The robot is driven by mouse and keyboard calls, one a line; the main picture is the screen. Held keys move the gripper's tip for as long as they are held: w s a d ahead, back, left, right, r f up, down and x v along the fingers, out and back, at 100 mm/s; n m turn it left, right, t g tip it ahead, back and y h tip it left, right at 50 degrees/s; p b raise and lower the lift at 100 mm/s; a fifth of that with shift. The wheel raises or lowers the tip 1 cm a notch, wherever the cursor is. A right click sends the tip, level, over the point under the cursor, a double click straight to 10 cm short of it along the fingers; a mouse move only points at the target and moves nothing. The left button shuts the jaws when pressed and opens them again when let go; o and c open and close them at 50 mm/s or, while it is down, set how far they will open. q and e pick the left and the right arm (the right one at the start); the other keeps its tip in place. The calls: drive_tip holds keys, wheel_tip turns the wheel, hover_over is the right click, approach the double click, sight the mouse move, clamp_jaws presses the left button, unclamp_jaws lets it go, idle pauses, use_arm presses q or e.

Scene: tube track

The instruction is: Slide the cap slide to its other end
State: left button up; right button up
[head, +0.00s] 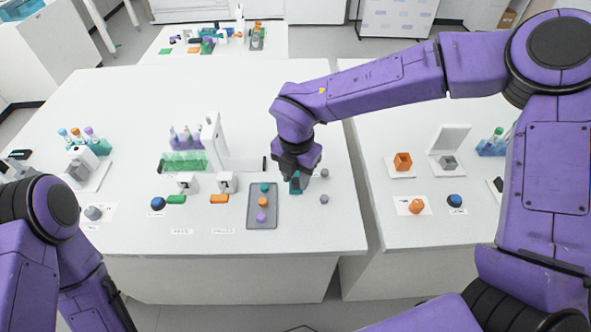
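My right gripper (297,176) points down at the table, right of the grey tray. A small teal block (295,187) shows directly under its fingers, partly hidden by them. I cannot tell whether the fingers touch or grip it. The grey tray (253,222) holds a teal cap (264,187), an orange cap (262,201) and a purple cap (261,217) in a column. Which part is the cap slide is not clear; the teal block may belong to it. My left arm is at the lower left, its gripper out of view.
Two small grey knobs (324,199) lie right of the gripper. A white upright device (213,140) and a green tube rack (184,162) stand behind to the left.

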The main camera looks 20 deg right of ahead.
drive_tip(key=shift+w+f, duration=0.15)
drive_tip(key=shift+f, duration=0.1)
drive_tip(key=shift+r, duration=0.1)
drive_tip(key=c, duration=0.6)
drive_tip(key=shift+w+d+p, duration=0.25)
drive_tip(key=shift+w+p, duration=0.05)
drive_tip(key=shift+w, duration=0.55)
drive_tip(key=shift+w+d+p, duration=0.25)
drive_tip(key=shift+w, duration=0.6)
drive_tip(key=shift+w+d+p, duration=0.25)
drive_tip(key=shift+w+p, duration=0.05)
drive_tip(key=shift+w, duration=0.55)
drive_tip(key=o, duration=0.6)
wheel_tip(320, 180, up, 5)
drive_tip(key=p, duration=0.3)
drive_tip(key=shift+r+p, duration=0.1)
drive_tip(key=shift+p, duration=0.25)
